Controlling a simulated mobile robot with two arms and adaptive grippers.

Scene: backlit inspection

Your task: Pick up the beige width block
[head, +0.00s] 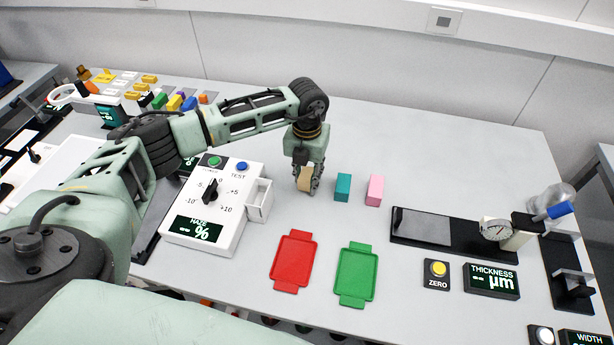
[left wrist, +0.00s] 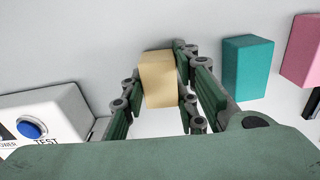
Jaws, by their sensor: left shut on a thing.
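The beige width block (head: 304,178) is between the fingers of my left gripper (head: 308,184) in the head view. In the left wrist view the block (left wrist: 158,80) stands upright between the finger pads of the left gripper (left wrist: 158,98). The left gripper is shut on it. I cannot tell whether the block's base touches the table. My right gripper is not in view.
A teal block (head: 343,187) and a pink block (head: 375,190) stand just right of the gripper. The haze meter (head: 222,215) is to the left. A red tray (head: 292,260) and a green tray (head: 356,274) lie in front. The thickness gauge (head: 497,230) is at right.

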